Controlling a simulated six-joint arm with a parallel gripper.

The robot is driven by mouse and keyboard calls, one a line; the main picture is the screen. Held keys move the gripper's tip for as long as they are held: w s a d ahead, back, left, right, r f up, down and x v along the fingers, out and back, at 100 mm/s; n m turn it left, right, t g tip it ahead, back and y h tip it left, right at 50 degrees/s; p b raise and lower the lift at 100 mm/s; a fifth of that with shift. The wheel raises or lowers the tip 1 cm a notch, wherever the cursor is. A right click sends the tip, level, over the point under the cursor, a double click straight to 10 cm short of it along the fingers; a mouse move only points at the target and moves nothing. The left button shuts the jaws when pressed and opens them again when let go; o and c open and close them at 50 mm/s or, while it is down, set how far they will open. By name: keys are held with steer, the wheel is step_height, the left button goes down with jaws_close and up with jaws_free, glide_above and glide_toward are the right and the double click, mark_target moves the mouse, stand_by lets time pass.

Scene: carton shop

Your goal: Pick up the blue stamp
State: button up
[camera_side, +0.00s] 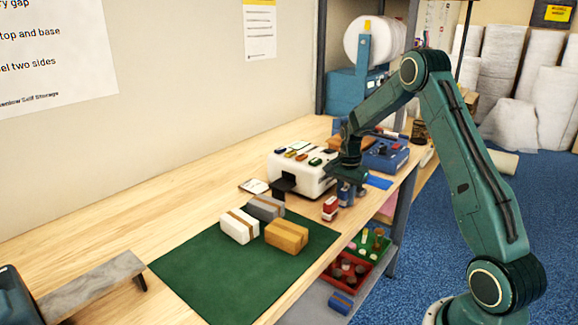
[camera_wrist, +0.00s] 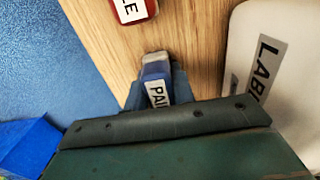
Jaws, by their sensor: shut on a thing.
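The blue stamp (camera_wrist: 155,71) has a pale end and a white label reading "PAI". In the wrist view it sits between the jaws of my gripper (camera_wrist: 154,92), which are shut on it. In the side view my gripper (camera_side: 348,181) points down near the table's right edge, with the blue stamp (camera_side: 344,195) below it. I cannot tell whether the stamp touches the wood. A red stamp (camera_side: 330,207) stands just in front of it; it also shows at the top of the wrist view (camera_wrist: 133,10).
A white label machine (camera_side: 290,168) with small items on top stands close behind my gripper. A blue tray (camera_side: 385,158) is to its right. Cartons (camera_side: 287,236) rest on a green mat (camera_side: 200,275). Red and green bins (camera_side: 345,270) sit below the table edge.

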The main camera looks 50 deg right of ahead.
mark_target(346, 188)
steer(key=shift+r, duration=0.15)
step_height(346, 188, up, 20)
stand_by(0.7)
stand_by(0.3)
steer(key=o, duration=0.4)
steer(key=shift+c, duration=1.4)
steer(key=shift+o, duration=0.4)
